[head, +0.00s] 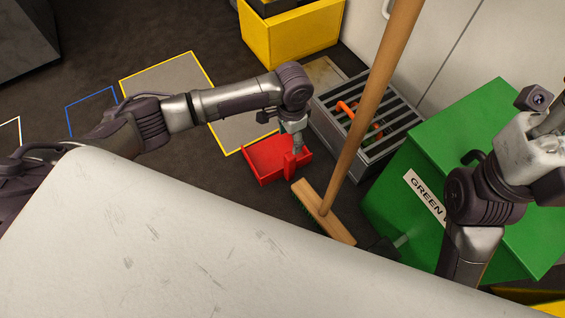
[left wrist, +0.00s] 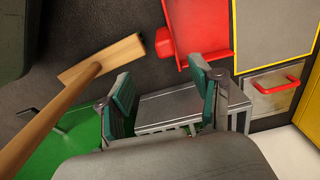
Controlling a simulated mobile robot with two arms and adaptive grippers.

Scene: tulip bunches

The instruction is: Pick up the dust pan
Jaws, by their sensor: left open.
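The red dust pan (head: 262,158) lies on the dark floor, left of the broom head. Its short red handle (head: 289,166) faces the lower right in the head view. The dust pan also shows at the top of the left wrist view (left wrist: 207,22). My left gripper (head: 299,146) reaches down over the dust pan's right side, partly hiding it. In the left wrist view my left gripper (left wrist: 163,97) has its fingers apart with nothing held between them. The dust pan lies beyond the fingertips. My right arm (head: 487,195) is at the right; its fingers do not show clearly.
A broom (head: 360,125) stands with its wooden head (head: 323,212) close to the dust pan. A grey slatted box (head: 372,160) and a green bin (head: 470,150) stand to the right. A yellow container (head: 290,40) is behind. A pale surface (head: 200,250) fills the foreground.

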